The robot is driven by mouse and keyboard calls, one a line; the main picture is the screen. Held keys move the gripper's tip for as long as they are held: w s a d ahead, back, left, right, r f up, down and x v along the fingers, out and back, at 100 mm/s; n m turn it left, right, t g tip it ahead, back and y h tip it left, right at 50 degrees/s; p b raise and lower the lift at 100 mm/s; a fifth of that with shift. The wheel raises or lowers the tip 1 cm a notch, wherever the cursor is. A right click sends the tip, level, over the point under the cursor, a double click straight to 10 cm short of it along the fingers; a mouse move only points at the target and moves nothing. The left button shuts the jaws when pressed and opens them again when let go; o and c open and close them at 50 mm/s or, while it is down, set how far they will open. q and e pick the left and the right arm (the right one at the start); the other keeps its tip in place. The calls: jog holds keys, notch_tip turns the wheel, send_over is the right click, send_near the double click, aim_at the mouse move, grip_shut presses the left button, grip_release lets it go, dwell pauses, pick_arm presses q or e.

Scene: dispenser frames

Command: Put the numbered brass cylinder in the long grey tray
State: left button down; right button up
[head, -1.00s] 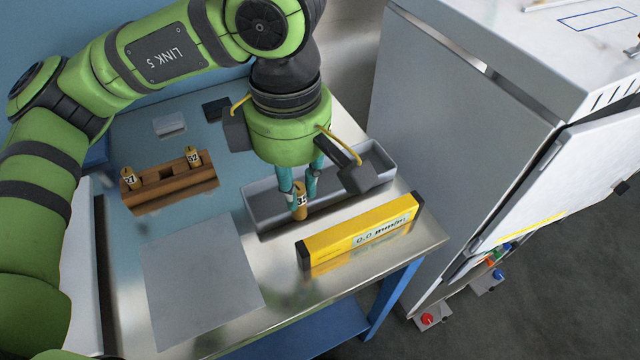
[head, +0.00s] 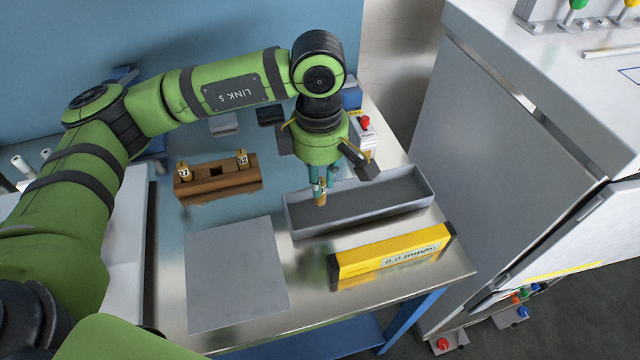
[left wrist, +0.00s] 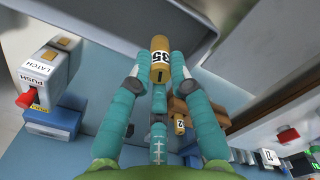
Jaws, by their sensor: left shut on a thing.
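The brass cylinder (head: 320,195) has a white band with black digits. It is upright between the teal fingers of my left gripper (head: 319,182), which is shut on it. In the left wrist view the cylinder (left wrist: 160,58) sits between the two fingertips (left wrist: 160,72), and its digits look like 35. The long grey tray (head: 395,205) lies on the metal table. In the head view the cylinder shows over the left part of the tray's inside. I cannot tell whether its lower end touches the floor. My right gripper is not in view.
A wooden rack (head: 217,187) with two other numbered cylinders stands left of the tray. A yellow level-like bar (head: 390,255) lies in front of the tray. A flat grey plate (head: 236,275) lies at front left. A box with a red button (head: 366,135) stands behind.

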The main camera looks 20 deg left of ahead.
pick_arm(q)
notch_tip(320, 180, down, 3)
jog(key=shift+f+p, duration=0.15)
jog(key=shift+p, duration=0.5)
jog(key=shift+f+b, duration=0.35)
jog(key=c, duration=1.1)
grip_release()
jog(key=shift+c, duration=0.2)
jog(key=shift+r, duration=0.1)
jog(key=shift+r+p, duration=0.2)
jog(key=shift+p, duration=0.15)
jog(key=shift+r+b, duration=0.3)
jog(key=shift+b, duration=0.05)
notch_tip(320, 180, up, 10)
jog(key=b, duration=0.2)
jog(key=shift+f+b, duration=0.1)
jog(key=shift+b, duration=0.3)
jog(key=shift+r, duration=0.75)
